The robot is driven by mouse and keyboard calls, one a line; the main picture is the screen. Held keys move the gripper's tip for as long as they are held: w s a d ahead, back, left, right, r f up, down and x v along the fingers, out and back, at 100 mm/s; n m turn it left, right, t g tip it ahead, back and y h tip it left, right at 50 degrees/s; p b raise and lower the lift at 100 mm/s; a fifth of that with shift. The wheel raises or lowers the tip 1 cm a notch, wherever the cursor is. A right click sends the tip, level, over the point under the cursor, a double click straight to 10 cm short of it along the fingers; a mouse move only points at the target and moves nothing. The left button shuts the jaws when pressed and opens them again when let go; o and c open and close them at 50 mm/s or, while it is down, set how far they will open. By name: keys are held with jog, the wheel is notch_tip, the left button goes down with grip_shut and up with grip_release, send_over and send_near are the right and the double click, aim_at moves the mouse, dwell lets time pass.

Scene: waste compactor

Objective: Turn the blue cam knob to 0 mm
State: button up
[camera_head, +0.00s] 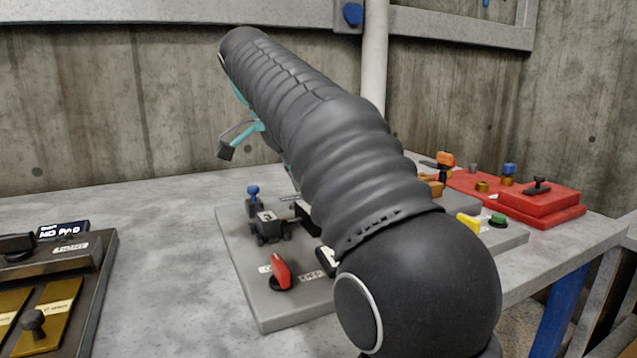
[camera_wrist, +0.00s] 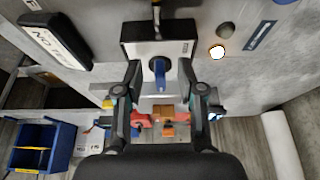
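A blue knob (camera_wrist: 159,71) with a narrow blue grip sits on a light plate with a dark frame (camera_wrist: 128,34), seen in the wrist view. My gripper (camera_wrist: 161,82) is open, with one finger on each side of the knob and clear gaps between. I cannot tell how far the tips are from the knob in depth. In the head view my gripper (camera_head: 238,138) shows only partly behind my arm. A small blue knob (camera_head: 253,190) stands on the grey board there; I cannot tell whether it is the same knob. The scale and its setting are not readable.
The grey board (camera_head: 265,307) carries a red knob (camera_head: 281,271) and dark fixtures, partly behind my arm. A red block (camera_head: 545,203) with small knobs lies at right. A dark panel (camera_head: 98,275) is at left. Bare table (camera_head: 165,245) lies between. A pole (camera_head: 375,50) stands behind.

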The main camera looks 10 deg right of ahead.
jog(key=a, duration=0.3)
jog(key=s+a, duration=0.1)
jog(key=a, duration=0.4)
jog(key=shift+s+a, duration=0.3)
jog(key=shift+a, duration=0.2)
